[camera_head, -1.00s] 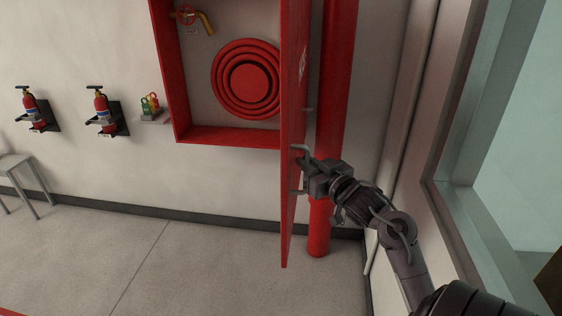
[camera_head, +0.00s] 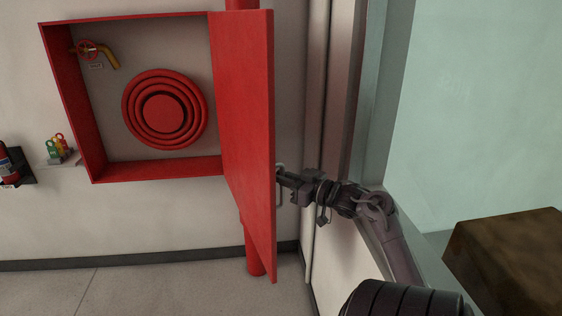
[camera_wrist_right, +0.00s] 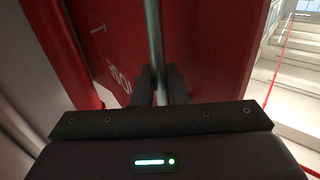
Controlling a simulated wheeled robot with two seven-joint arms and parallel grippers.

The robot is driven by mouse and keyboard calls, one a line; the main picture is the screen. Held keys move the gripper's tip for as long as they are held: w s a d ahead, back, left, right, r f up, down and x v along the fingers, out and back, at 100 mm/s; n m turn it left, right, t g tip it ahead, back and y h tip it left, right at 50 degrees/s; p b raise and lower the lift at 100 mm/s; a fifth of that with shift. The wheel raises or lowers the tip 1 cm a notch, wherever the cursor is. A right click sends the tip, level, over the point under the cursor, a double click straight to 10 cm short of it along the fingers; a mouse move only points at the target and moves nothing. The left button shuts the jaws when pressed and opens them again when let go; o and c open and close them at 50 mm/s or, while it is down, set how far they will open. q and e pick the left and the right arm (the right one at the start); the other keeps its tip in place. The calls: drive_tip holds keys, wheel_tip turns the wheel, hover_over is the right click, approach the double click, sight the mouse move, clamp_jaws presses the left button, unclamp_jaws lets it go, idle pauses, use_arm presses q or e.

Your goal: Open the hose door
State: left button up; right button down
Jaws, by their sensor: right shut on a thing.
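The red hose door (camera_head: 245,110) stands swung wide open from the right side of the red hose cabinet (camera_head: 155,167). Its inner face is towards me in the head view. A coiled red hose (camera_head: 165,112) sits inside the cabinet. My right gripper (camera_head: 281,176) is at the door's outer side, shut on the door handle (camera_head: 280,194), which is partly hidden behind the door's edge. In the right wrist view the fingers (camera_wrist_right: 160,88) close around the grey handle bar (camera_wrist_right: 155,45), with the red door face (camera_wrist_right: 110,50) behind it. My left gripper is out of view.
A red pipe (camera_head: 252,252) runs vertically behind the door. A window frame (camera_head: 375,100) and wall are close on the right, near my right arm. A brown block (camera_head: 510,260) is at lower right. A fire extinguisher (camera_head: 8,165) hangs at far left. The floor ahead is clear.

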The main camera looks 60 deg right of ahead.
drive_tip(key=shift+r, duration=0.15)
drive_tip(key=c, duration=1.6)
unclamp_jaws()
drive_tip(key=shift+w, duration=0.1)
drive_tip(key=shift+o, duration=0.3)
drive_tip(key=shift+w+d, duration=0.1)
drive_tip(key=shift+w, duration=0.05)
drive_tip(key=s+p, duration=0.3)
drive_tip(key=s, duration=0.4)
drive_tip(key=shift+s+f+p, duration=0.2)
drive_tip(key=shift+s+p, duration=0.2)
